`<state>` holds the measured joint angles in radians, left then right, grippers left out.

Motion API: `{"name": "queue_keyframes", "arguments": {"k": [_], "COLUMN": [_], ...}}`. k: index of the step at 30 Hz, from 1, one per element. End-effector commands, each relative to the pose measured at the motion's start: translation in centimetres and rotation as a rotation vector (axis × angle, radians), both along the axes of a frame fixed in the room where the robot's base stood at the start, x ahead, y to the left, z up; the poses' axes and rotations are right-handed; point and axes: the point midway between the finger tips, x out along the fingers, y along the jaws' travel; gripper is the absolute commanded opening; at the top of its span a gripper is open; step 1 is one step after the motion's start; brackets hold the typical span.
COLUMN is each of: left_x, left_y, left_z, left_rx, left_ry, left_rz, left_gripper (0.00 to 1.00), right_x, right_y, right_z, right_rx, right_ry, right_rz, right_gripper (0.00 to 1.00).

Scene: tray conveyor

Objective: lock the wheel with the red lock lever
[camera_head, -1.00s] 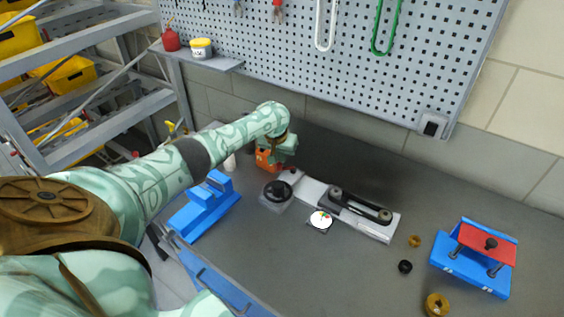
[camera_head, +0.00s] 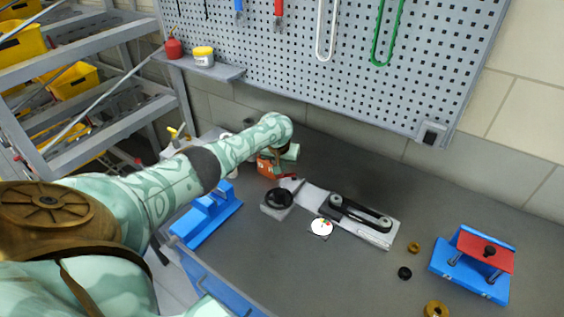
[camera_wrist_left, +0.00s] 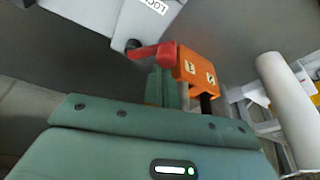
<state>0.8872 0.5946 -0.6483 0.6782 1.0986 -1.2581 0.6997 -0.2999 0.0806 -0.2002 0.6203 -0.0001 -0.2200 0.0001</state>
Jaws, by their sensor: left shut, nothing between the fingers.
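The red lock lever (camera_wrist_left: 150,50) pivots near an orange block (camera_wrist_left: 200,72) with white labels in the left wrist view. A grey plate with a partly cut-off "LOC…" label (camera_wrist_left: 150,8) is beside the lever's far end. My left gripper (camera_wrist_left: 166,88) is shut and empty, close beside the lever and block; I cannot tell whether it touches the lever. In the head view, my left gripper (camera_head: 286,155) is at the orange block (camera_head: 265,168), hiding part of it. The black handwheel (camera_head: 279,197) sits on a grey base just in front. My right gripper is not in view.
A belt unit (camera_head: 358,212) and a round white dial (camera_head: 321,227) lie right of the wheel. Blue fixtures stand at left (camera_head: 207,214) and right (camera_head: 472,262). Small rings (camera_head: 404,273) lie between. A pegboard (camera_head: 330,60) rises behind the bench.

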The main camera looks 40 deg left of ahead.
Motion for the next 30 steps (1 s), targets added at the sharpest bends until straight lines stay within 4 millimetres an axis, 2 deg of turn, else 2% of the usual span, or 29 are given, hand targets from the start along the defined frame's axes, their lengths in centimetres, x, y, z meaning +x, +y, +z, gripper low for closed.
{"name": "queue_keyframes", "arguments": {"k": [8,18,30], "left_x": [-0.3,-0.9,-1.4], "left_y": [-0.4,-1.2,-2.1], "left_z": [0.3,0.3,0.0], "left_rx": [-0.004,-0.003,-0.002], "left_ry": [0.002,0.002,0.001], "left_rz": [0.077,0.321,0.313], "left_gripper": [0.0,0.0,0.0], "right_x": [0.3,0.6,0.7], "right_y": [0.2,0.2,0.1], "right_z": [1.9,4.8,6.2], "right_rx": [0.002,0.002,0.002], "right_ry": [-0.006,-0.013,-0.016], "right_rz": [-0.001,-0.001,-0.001], "right_gripper": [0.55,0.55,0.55]}}
